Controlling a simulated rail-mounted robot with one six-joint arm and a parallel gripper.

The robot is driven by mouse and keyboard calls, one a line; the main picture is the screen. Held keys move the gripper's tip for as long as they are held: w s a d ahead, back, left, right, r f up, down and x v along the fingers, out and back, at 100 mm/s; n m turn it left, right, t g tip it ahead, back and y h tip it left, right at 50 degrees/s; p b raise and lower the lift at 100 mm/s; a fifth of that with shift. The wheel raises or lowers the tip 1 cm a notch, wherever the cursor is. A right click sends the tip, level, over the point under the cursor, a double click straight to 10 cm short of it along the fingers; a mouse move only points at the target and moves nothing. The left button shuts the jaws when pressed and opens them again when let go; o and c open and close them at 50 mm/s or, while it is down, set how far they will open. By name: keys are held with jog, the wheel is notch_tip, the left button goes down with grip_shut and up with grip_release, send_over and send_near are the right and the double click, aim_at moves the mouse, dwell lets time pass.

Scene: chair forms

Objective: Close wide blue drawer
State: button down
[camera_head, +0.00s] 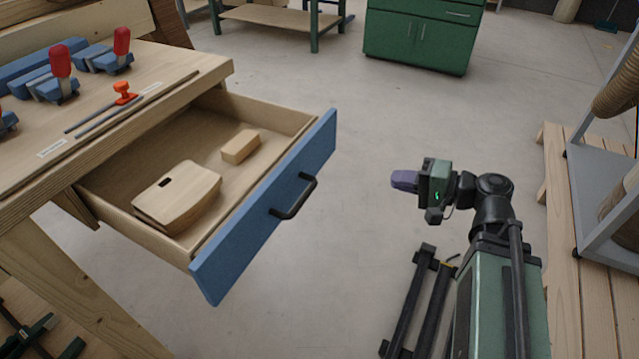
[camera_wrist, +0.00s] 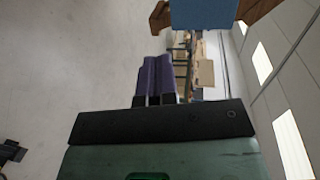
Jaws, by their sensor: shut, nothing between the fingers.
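The wide blue drawer (camera_head: 268,205) is pulled well out of the wooden workbench, its blue front with a black bar handle (camera_head: 294,197) facing my arm. Inside lie a curved wooden seat piece (camera_head: 180,193) and a small wooden block (camera_head: 240,147). My gripper (camera_head: 404,180) is to the right of the drawer front, apart from it, with floor between them. Its purple fingers (camera_wrist: 154,80) are together and hold nothing in the wrist view. A blue panel (camera_wrist: 205,14) shows at the top of the wrist view; it looks like the drawer front.
Red-handled clamps (camera_head: 60,72) and an orange tool (camera_head: 124,93) are on the workbench top (camera_head: 200,64). A green cabinet (camera_head: 420,35) stands at the back. A wooden pallet (camera_head: 570,240) and grey rack (camera_head: 600,200) are at right. The floor before the drawer is clear.

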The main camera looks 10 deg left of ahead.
notch_tip(320, 180, up, 4)
jog(key=t+y, duration=0.1)
jog(key=y, duration=0.1)
send_near(328, 142)
jog(key=shift+m, duration=0.3)
jog(key=x, duration=0.7)
jog(key=shift+a+r, duration=0.1)
jog(key=shift+a, duration=0.15)
